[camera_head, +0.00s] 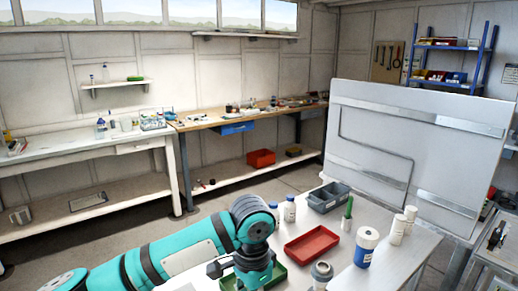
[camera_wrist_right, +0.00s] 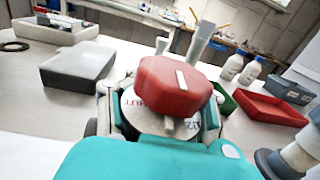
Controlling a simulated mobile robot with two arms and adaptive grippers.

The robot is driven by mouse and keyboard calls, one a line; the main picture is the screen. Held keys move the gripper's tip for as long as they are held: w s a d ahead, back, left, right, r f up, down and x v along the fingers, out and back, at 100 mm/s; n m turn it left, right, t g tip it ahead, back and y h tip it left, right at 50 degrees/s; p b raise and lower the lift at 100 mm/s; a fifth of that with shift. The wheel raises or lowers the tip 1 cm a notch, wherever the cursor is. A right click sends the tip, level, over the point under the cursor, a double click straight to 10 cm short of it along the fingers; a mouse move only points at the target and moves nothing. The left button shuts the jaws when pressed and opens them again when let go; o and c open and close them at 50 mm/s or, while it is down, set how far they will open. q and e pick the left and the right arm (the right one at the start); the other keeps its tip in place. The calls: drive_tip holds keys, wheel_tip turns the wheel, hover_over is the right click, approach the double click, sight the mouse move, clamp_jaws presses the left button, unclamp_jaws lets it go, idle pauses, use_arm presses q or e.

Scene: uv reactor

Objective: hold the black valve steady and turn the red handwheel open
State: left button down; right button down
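The red handwheel (camera_wrist_right: 175,90) fills the middle of the right wrist view, a lobed red piece with a white mark. I cannot clearly make out the black valve. The handwheel is hidden in the head view.
A grey round-topped object (camera_head: 322,270) is close by. A green tray (camera_head: 278,272) lies under the arm. A grey box (camera_wrist_right: 78,68) is left of the handwheel.

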use_arm(q)
drive_tip(key=shift+w+a+f, duration=0.25)
drive_tip(key=shift+w+f, duration=0.2)
drive_tip(key=shift+f, duration=0.6)
drive_tip(key=shift+w+a+f, duration=0.3)
drive_tip(key=shift+w+f, duration=0.1)
drive_tip(key=shift+f, duration=0.6)
drive_tip(key=shift+w+a+f, duration=0.25)
drive_tip(key=shift+w+f, duration=0.2)
drive_tip(key=shift+f, duration=0.6)
drive_tip(key=shift+d, duration=0.3)
drive_tip(key=shift+s+d, duration=0.65)
drive_tip(key=shift+s, duration=0.25)
drive_tip(key=shift+s+d, duration=0.1)
drive_tip(key=shift+s, duration=0.1)
